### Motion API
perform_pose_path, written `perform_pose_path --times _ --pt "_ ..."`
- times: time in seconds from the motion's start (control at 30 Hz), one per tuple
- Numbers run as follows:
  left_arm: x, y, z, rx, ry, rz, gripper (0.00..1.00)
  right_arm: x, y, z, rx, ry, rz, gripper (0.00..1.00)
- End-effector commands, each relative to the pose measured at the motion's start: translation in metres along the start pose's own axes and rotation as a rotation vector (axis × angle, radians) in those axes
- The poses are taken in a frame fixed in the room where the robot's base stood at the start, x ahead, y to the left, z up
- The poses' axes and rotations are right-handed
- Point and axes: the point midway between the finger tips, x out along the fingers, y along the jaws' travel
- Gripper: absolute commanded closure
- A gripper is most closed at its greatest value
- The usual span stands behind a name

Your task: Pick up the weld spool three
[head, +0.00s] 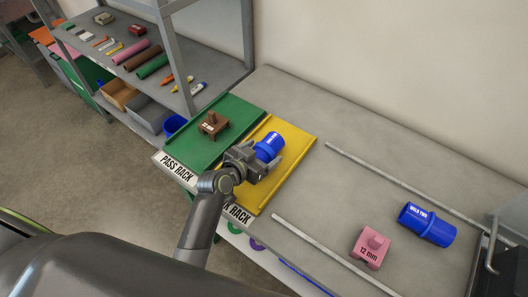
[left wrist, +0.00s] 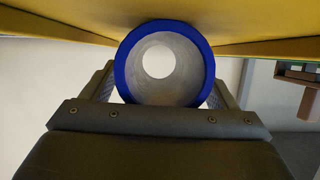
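A blue spool (head: 268,147) with small white lettering that I cannot read fully lies on the yellow rack (head: 302,137). A second blue spool (head: 427,225), labelled WELD TWO, lies on the grey worktop to the right. My left gripper (head: 262,158) is at the spool on the yellow rack. In the left wrist view the spool's round open end (left wrist: 164,102) sits between the two fingers, close to the yellow surface. The fingers lie on both sides of it; whether they press on it cannot be told. My right gripper is not in view.
A brown block (head: 212,125) stands on the green pass rack (head: 237,108) beside the yellow one. A pink 12 mm block (head: 370,248) stands between two metal rails on the worktop. A shelf unit (head: 210,85) with tools and bins is at the back left.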

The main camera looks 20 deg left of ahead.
Motion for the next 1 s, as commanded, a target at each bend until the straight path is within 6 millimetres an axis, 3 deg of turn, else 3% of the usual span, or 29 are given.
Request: perform_pose_path --times 0.07,0.37,0.67,1.0 --pt "0.000 0.000 0.000 0.000 0.000 0.000 0.30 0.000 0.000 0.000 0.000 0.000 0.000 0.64" --pt "0.000 0.000 0.000 0.000 0.000 0.000 0.69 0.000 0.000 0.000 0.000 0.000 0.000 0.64" --pt "-0.002 0.000 -0.005 0.001 0.003 0.000 0.70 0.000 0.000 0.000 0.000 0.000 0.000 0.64" --pt "-0.023 0.000 -0.058 0.003 0.007 0.000 0.70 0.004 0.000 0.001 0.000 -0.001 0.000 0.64"
